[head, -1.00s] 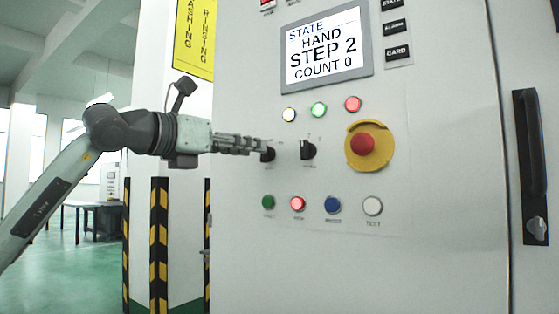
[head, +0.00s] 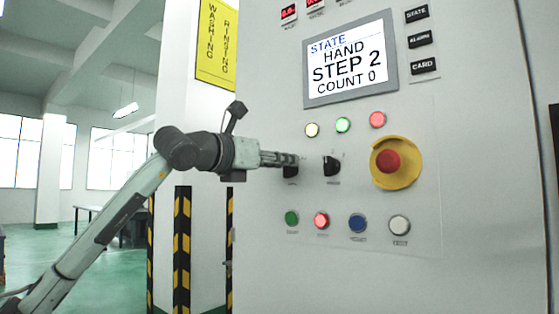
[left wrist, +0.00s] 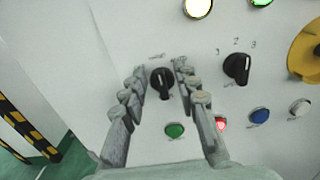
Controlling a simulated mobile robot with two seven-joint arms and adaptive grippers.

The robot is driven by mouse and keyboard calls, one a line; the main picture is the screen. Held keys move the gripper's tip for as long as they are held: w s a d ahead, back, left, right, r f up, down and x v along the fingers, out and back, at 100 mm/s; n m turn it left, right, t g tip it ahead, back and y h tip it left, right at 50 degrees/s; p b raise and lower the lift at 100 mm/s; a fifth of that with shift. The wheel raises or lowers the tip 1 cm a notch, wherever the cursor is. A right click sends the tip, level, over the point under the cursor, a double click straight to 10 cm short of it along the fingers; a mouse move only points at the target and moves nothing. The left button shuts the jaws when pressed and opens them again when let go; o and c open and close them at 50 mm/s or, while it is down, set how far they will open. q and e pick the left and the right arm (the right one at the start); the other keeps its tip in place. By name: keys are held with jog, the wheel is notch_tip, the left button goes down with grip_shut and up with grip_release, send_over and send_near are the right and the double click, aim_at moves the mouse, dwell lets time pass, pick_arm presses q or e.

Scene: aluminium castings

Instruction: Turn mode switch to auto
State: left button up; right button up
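The mode switch appears to be the left black rotary knob (left wrist: 162,83) on the cabinet front. It shows nearly upright in the left wrist view; its label is too blurred to read. In the head view this knob (head: 290,171) is partly hidden by my fingers. My left gripper (left wrist: 159,70) is open, with one finger on each side of the knob and a gap visible on both sides. In the head view the left gripper (head: 296,159) reaches the panel from the left. The display (head: 349,60) reads STATE HAND, STEP 2, COUNT 0. My right gripper is not in view.
A second black knob (left wrist: 237,68), marked 1, 2, 3, is just right. Lamps sit above and coloured buttons below, with a green button (left wrist: 175,130) close under my fingers. A red emergency stop (head: 388,161) on yellow is farther right. Striped posts (head: 182,250) stand left of the cabinet.

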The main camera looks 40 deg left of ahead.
pick_arm(q)
grip_shut()
jog(key=shift+m, duration=0.4)
jog(key=m, duration=0.5)
jog(key=d+m+p, duration=0.1)
jog(key=m, duration=0.2)
jog(key=shift+f, duration=0.2)
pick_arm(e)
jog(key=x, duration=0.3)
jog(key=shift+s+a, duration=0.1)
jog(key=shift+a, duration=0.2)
pick_arm(q)
grip_release()
